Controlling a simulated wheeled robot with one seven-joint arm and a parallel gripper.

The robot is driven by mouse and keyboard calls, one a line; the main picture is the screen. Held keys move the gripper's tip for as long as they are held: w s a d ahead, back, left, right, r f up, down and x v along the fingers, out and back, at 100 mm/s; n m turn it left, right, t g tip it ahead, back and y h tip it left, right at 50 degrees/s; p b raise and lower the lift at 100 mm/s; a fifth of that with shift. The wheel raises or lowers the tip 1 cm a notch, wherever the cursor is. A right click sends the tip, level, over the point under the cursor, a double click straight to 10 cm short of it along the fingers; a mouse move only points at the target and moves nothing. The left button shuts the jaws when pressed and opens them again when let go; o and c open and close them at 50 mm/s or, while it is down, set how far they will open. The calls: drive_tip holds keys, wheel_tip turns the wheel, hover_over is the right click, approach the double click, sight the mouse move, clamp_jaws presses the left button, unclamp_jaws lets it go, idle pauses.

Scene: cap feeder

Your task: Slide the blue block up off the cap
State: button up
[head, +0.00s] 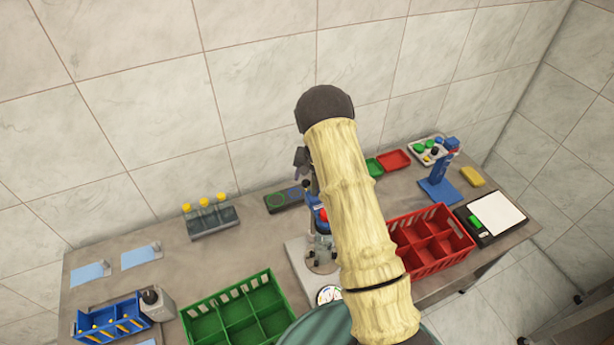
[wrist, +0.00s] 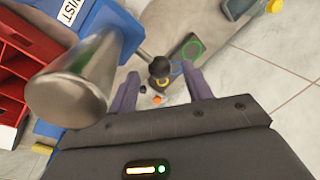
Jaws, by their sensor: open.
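My gripper (wrist: 160,88) is open in the wrist view, its two purple-grey fingers apart with nothing held between them. A round black knob (wrist: 160,66) shows beyond and between the fingertips; I cannot tell its distance. A blue part with a white label reading "TWIST" (wrist: 68,12) is at the upper left, beside a large metal cylinder (wrist: 72,95). In the head view, a blue piece (head: 314,203) on the central device is mostly hidden by my arm. I cannot tell which blue part is the block, and no cap is clearly visible.
A green divided crate (head: 240,312) stands left of the device and a red crate (head: 437,240) right of it. A blue stand (head: 440,185) is further right. A dark pad with a green ring (head: 279,201) lies behind.

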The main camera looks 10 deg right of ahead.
drive_tip(key=shift+w+a+f, duration=0.1)
drive_tip(key=shift+a+f, duration=0.05)
drive_tip(key=shift+f, duration=0.8)
